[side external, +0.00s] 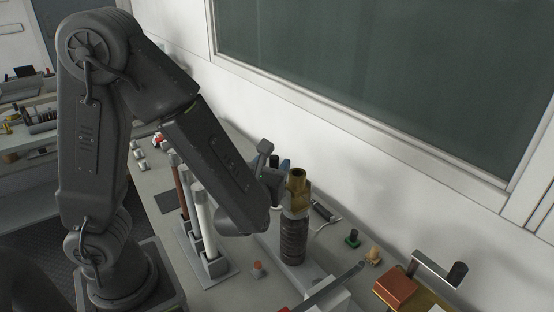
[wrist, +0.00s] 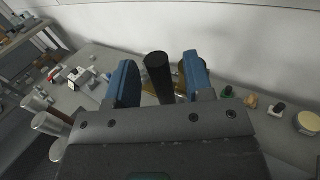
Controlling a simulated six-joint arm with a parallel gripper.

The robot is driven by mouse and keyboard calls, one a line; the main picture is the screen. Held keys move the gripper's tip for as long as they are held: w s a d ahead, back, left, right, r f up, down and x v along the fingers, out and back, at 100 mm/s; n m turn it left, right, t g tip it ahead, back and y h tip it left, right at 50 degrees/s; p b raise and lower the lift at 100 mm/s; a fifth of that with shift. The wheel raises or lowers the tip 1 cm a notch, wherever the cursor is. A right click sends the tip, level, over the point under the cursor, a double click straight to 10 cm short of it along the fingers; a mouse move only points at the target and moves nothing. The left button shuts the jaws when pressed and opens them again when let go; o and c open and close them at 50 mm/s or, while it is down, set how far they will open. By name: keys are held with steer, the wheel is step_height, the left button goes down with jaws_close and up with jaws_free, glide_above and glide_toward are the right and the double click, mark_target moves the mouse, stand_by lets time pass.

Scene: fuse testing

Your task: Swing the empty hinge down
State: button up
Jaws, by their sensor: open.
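My gripper (side external: 274,166) is at the upper part of a dark ribbed post (side external: 292,241) with a brass fitting (side external: 298,183) on top. In the wrist view, the two blue fingers of my gripper (wrist: 160,62) are apart. A black cylindrical handle (wrist: 158,74) stands upright between them, with a visible gap on the right side. Brass parts (wrist: 181,82) show behind the handle, near the right finger. Which part is the hinge I cannot tell for sure; the fingers and my arm hide much of it.
Tall white (side external: 202,224) and brown tubes (side external: 182,186) stand in a rack at left. A crank handle (side external: 457,274) rises at right. The wall is close behind.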

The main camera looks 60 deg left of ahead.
steer(key=shift+x, duration=1.35)
jaws_close()
